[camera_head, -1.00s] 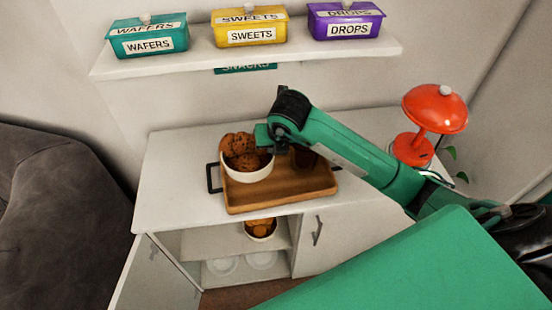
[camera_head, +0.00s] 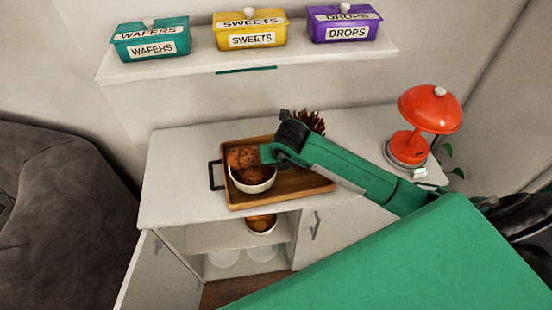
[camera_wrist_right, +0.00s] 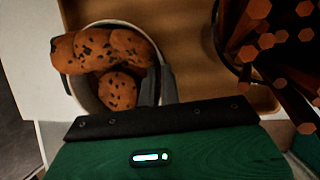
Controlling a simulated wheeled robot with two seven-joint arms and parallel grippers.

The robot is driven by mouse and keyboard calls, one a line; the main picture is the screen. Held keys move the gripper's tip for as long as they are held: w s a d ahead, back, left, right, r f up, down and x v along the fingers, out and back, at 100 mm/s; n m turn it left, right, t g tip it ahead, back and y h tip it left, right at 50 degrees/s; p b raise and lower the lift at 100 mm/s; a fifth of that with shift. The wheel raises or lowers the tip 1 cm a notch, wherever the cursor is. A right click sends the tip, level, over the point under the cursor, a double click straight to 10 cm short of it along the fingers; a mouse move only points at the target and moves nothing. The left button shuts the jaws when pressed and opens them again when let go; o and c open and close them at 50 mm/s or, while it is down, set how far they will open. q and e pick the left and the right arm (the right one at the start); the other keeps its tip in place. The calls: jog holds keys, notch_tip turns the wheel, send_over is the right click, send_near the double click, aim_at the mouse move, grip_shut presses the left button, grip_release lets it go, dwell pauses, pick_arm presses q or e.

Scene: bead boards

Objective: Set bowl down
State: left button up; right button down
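A white bowl (camera_head: 252,186) filled with brown, dark-flecked cookies (camera_head: 245,160) is at the left part of a wooden tray (camera_head: 300,187) with black handles. My right gripper (camera_head: 268,155) is at the bowl's right rim. In the right wrist view, the fingers (camera_wrist_right: 158,84) are close together on either side of the rim of the bowl (camera_wrist_right: 86,92). The bowl looks nearly level. I cannot tell whether its base touches the tray. My left gripper is not in view.
A dark container of brown sticks (camera_head: 311,121) stands behind my right arm, close to the bowl's right. A red lamp (camera_head: 430,108) stands at the cabinet's right. Another bowl of cookies (camera_head: 261,224) is on the shelf inside the open cabinet. Labelled tins (camera_head: 150,40) line the wall shelf.

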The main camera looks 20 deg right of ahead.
jog(key=c, duration=1.6)
grip_release()
jog(key=shift+r, duration=0.1)
jog(key=b+v, duration=0.2)
jog(key=v, duration=1)
jog(key=shift+b, duration=0.3)
jog(key=shift+a, duration=0.1)
